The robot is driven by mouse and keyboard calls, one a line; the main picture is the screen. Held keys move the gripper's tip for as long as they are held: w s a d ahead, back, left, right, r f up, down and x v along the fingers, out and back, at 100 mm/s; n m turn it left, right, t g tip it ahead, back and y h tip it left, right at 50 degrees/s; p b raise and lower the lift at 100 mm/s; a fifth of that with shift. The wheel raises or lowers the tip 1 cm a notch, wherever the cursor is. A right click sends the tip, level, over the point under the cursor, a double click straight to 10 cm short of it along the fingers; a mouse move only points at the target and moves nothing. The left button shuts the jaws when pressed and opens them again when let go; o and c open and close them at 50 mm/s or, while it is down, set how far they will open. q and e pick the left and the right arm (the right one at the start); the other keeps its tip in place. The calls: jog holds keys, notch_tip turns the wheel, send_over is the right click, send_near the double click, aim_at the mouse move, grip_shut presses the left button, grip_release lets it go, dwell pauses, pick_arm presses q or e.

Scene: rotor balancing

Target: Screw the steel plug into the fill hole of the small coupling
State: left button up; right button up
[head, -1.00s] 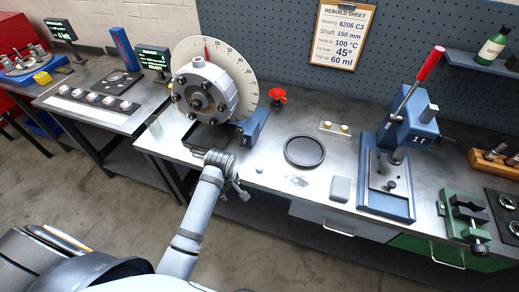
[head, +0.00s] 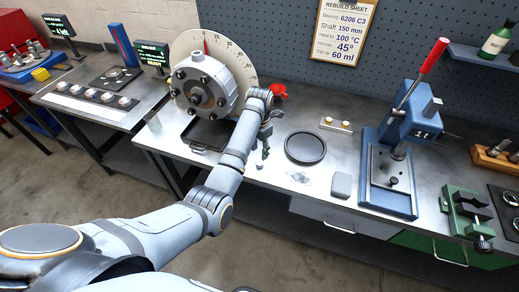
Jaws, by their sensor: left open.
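The small coupling (head: 207,88) is a light grey round housing with dark bolts, mounted upright in front of a white dial plate. A short boss (head: 198,54) stands at its top; I cannot see into a hole there. A small grey piece, probably the steel plug (head: 259,168), stands on the bench right of the coupling. My left gripper (head: 264,151) is open and points down just above this piece, partly confusing its outline. I cannot tell whether the fingers touch it. My right gripper is not in view.
A dark round dish (head: 305,147) lies right of the gripper, with a grey block (head: 341,186) near the front edge. A blue press (head: 397,150) with a red lever stands further right. A red knob (head: 278,91) is behind my wrist. A dark tray (head: 207,135) lies under the coupling.

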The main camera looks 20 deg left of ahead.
aim_at(260, 163)
pick_arm(q)
notch_tip(260, 163, down, 3)
jog(key=b, duration=0.2)
jog(key=shift+b, duration=0.4)
jog(key=shift+f, duration=1.85)
jog(key=c, duration=0.9)
notch_tip(260, 163, up, 5)
jog(key=p, duration=0.6)
jog(key=shift+r, duration=0.15)
grip_shut()
